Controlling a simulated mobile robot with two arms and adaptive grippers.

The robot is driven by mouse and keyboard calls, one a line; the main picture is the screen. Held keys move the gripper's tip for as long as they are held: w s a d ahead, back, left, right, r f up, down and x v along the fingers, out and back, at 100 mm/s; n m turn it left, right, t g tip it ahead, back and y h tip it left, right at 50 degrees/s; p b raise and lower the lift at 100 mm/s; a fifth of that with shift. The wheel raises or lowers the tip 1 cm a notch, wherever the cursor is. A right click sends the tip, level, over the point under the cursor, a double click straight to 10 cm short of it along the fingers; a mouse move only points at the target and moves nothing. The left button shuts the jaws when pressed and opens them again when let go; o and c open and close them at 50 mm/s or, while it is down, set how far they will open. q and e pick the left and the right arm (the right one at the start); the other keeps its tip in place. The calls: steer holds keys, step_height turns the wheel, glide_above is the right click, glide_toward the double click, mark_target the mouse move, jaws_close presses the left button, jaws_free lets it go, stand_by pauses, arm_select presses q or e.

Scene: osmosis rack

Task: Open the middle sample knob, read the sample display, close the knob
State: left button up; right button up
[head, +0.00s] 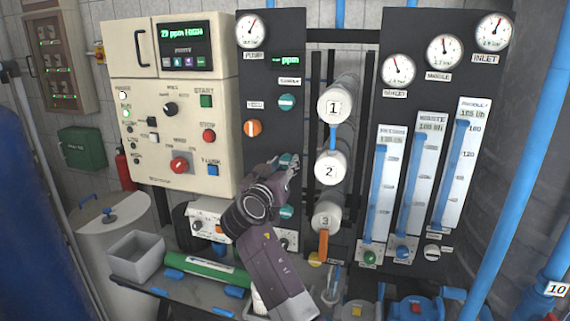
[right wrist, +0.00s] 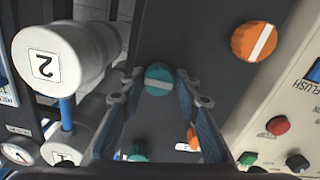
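The middle sample knob (head: 287,158) is teal, on the black panel, and partly hidden by my right gripper (head: 284,172) in the head view. In the right wrist view, which is upside down, the knob (right wrist: 158,78) shows between the spread fingers of my right gripper (right wrist: 160,88). Its white stripe lies roughly level. The fingers appear apart from it. The upper teal knob (head: 287,103) and lower teal knob (head: 286,212) are above and below it. The sample display (head: 289,60) is lit green with "ppm"; its digits are too small to read. My left gripper is out of view.
White vessels numbered 1 (head: 336,106), 2 (head: 331,168) and 3 (head: 327,211) stand close right of the knobs. An orange knob (head: 253,128) and the cream control box (head: 165,110) are to the left. The flow meters (head: 424,160) are farther right.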

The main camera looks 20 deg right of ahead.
steer(key=shift+d, duration=0.15)
steer(key=c, duration=0.6)
steer(key=shift+n, duration=0.4)
steer(key=shift+c, duration=0.2)
steer(key=n+p, duration=0.1)
steer(key=n, duration=0.2)
steer(key=shift+n, duration=0.4)
steer(key=n+p, duration=0.2)
steer(key=n, duration=0.2)
steer(key=shift+r+n, duration=0.1)
steer(key=shift+n, duration=0.2)
steer(key=n+p, duration=0.3)
steer(key=n, duration=0.1)
steer(key=shift+r, duration=0.1)
arm_select(q)
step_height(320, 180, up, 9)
steer(key=p, duration=0.2)
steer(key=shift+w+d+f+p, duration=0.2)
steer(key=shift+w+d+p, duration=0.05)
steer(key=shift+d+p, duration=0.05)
arm_select(e)
steer(key=n, duration=0.4)
steer(key=shift+d+n, duration=0.1)
steer(key=shift+n, duration=0.2)
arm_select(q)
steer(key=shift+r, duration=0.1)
